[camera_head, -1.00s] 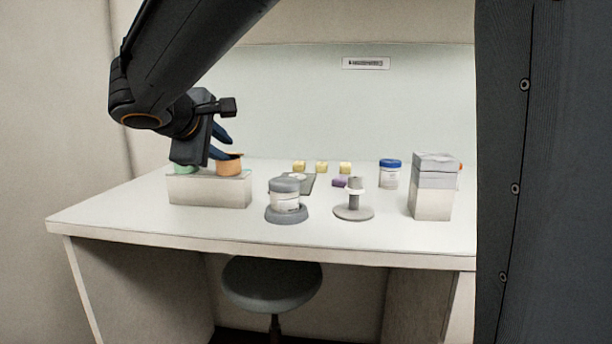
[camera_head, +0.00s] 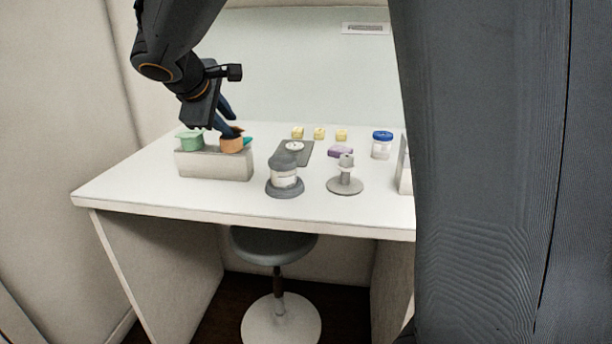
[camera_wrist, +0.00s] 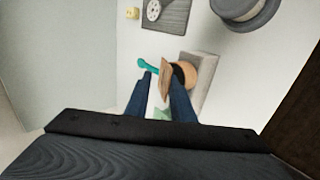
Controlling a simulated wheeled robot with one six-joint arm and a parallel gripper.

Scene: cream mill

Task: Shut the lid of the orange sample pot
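The orange sample pot (camera_head: 231,145) stands at the right end of a pale block on the desk. In the wrist view the pot (camera_wrist: 190,70) shows a dark open mouth. Its orange-brown lid (camera_wrist: 166,78) stands raised at the mouth's left side. My gripper (camera_head: 230,120) is just above the pot, its blue fingers pointing down at it. In the wrist view my gripper (camera_wrist: 163,80) has its fingers apart, with the lid between or just beyond the tips. Whether a finger touches the lid I cannot tell. A teal piece (camera_wrist: 149,66) sticks out beside the lid.
A green pot (camera_head: 189,141) sits at the left end of the pale block (camera_head: 213,165). Desk space in front is clear.

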